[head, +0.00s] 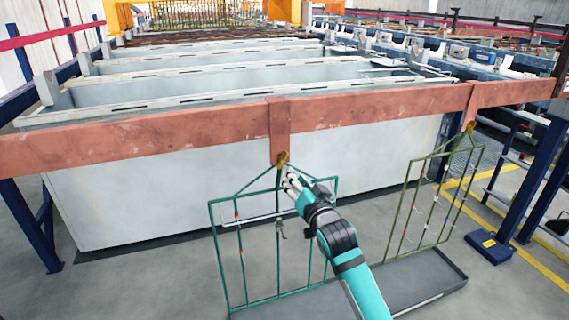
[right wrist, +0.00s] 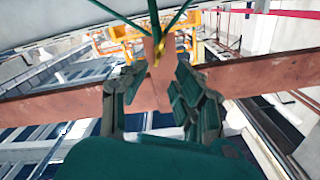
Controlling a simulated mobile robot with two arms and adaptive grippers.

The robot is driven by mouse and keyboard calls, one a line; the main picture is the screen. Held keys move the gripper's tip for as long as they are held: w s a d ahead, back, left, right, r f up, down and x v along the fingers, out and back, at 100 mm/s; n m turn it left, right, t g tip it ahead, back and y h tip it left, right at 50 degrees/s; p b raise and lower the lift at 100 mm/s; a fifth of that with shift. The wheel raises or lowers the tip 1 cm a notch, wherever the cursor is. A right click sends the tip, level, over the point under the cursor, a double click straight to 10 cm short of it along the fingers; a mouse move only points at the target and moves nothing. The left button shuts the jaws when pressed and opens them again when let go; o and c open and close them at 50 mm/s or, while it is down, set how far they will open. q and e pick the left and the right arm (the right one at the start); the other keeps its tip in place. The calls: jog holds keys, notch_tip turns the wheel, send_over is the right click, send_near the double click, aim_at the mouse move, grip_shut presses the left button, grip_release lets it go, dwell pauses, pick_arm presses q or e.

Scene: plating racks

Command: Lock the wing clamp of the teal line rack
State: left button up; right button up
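The teal line rack (head: 219,257) hangs below the copper bar's near hanger, its frame roughly upright. A small brass wing clamp (head: 282,158) sits at the top of the rack where it meets the hanger. It also shows in the right wrist view (right wrist: 160,48), just past the fingertips, with the rack's teal top rods above it. My right gripper (head: 289,180) is close below and in front of the clamp. In the right wrist view its fingers (right wrist: 158,78) are apart, with the hanger visible between them; contact cannot be told. My left gripper is not in view.
The copper bar (head: 180,127) crosses in front of pale tanks (head: 210,90). An olive rack (head: 409,212) hangs from a second hanger at right. A grey tray (head: 425,283) lies on the floor below. Floor at the left is clear.

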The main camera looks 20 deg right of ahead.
jog(key=w, duration=0.9)
jog(key=shift+w+a, duration=0.15)
jog(key=shift+w, duration=0.1)
grip_shut()
